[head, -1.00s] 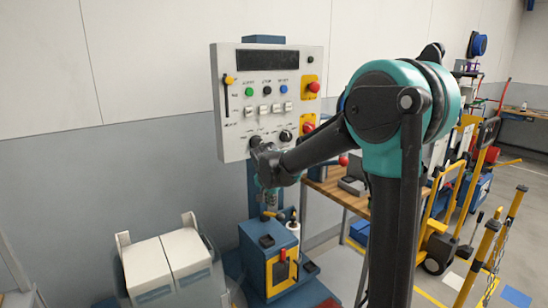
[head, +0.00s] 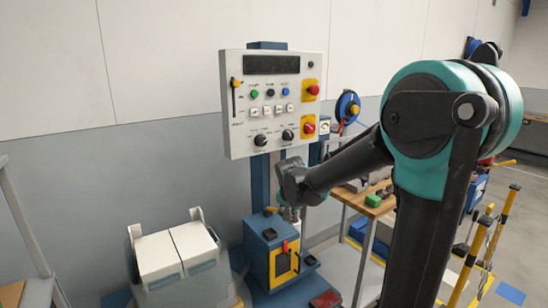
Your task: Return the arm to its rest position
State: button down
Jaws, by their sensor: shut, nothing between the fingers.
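My arm reaches in from the right and ends at a dark wrist in front of the dock's control post. My gripper (head: 290,213) hangs below that wrist, small and partly lost against the post and the blue unit behind it. It is shut and holds nothing that I can see. The grey control panel (head: 274,104) stands above and behind it, with a dark display, coloured buttons, knobs and a slider. The gripper is below the panel and apart from it.
A blue floor unit (head: 262,240) with a yellow-framed switch stands below the wrist. A grey bin with white lids (head: 175,250) is at lower left. A wooden bench (head: 366,205) stands behind the forearm. Yellow posts (head: 503,215) are at right. The wall behind is bare.

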jog(key=s+d+f+n, duration=0.1)
jog(key=s+d+f, duration=0.2)
jog(key=s, duration=0.4)
jog(key=s+d+f+n, duration=0.2)
jog(key=s+d, duration=0.3)
jog(key=s, duration=0.3)
jog(key=s+d+f+n, duration=0.1)
jog(key=s+d+f, duration=0.3)
jog(key=s, duration=0.4)
jog(key=shift+d+f+n+g+y, duration=0.15)
jog(key=shift+d+n+g+y, duration=0.2)
jog(key=shift+d, duration=0.2)
